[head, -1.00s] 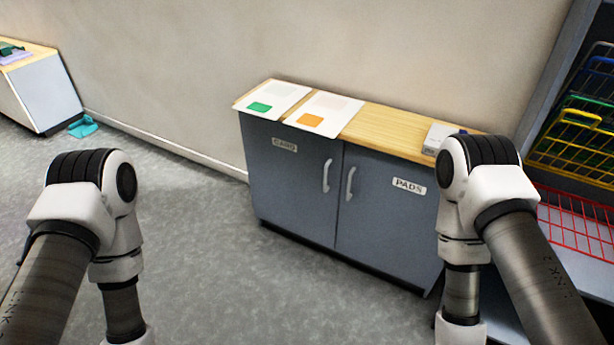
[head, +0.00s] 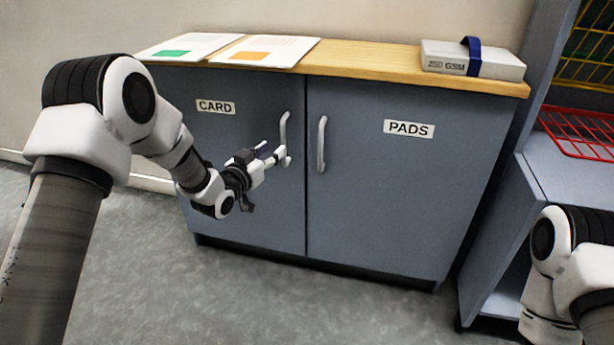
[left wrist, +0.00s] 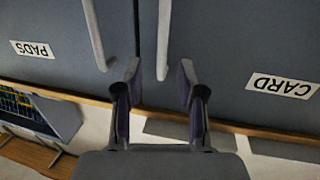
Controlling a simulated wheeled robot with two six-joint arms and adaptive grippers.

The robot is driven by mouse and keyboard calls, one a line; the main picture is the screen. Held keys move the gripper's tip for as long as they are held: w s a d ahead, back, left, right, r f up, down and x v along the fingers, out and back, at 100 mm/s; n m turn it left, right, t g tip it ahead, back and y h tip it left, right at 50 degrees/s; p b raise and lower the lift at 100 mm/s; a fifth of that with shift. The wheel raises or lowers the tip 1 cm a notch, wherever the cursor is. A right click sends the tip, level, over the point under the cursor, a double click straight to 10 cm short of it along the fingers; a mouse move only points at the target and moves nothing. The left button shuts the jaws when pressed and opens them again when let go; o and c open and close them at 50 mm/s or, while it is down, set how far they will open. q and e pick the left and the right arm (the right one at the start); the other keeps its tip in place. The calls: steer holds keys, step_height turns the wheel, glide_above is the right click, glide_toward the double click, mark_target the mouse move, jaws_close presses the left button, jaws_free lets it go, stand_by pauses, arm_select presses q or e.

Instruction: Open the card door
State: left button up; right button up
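The card door (head: 235,150) is the left grey door of a low cabinet, labelled CARD, and it is closed. Its pale vertical handle (head: 284,130) is near the door's right edge. My left gripper (head: 281,156) is at the handle's lower part. In the left wrist view, which is upside down, my left gripper (left wrist: 160,76) is open, with the card door handle (left wrist: 164,38) between its two fingers. A gap shows on both sides of the handle. My right gripper is out of view; only part of my right arm shows.
The pads door (head: 400,180), closed, has its own handle (head: 321,145) close beside the card handle. Sheets with green and orange patches (head: 262,51) and a strapped pack (head: 472,60) lie on the wooden top. A red wire basket (head: 580,130) is at right. Floor before the cabinet is clear.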

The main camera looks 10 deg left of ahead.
mark_target(282, 142)
arm_select(q)
steer(key=shift+t, duration=0.3)
steer(key=b+x, duration=0.1)
steer(key=x, duration=0.1)
steer(key=b+x, duration=0.2)
steer(key=f+b+x, duration=0.1)
steer(key=x, duration=0.2)
steer(key=shift+w+a, duration=0.1)
steer(key=shift+a, duration=0.05)
steer(key=shift+w+r, duration=0.15)
steer(key=shift+w, duration=0.05)
jaws_close()
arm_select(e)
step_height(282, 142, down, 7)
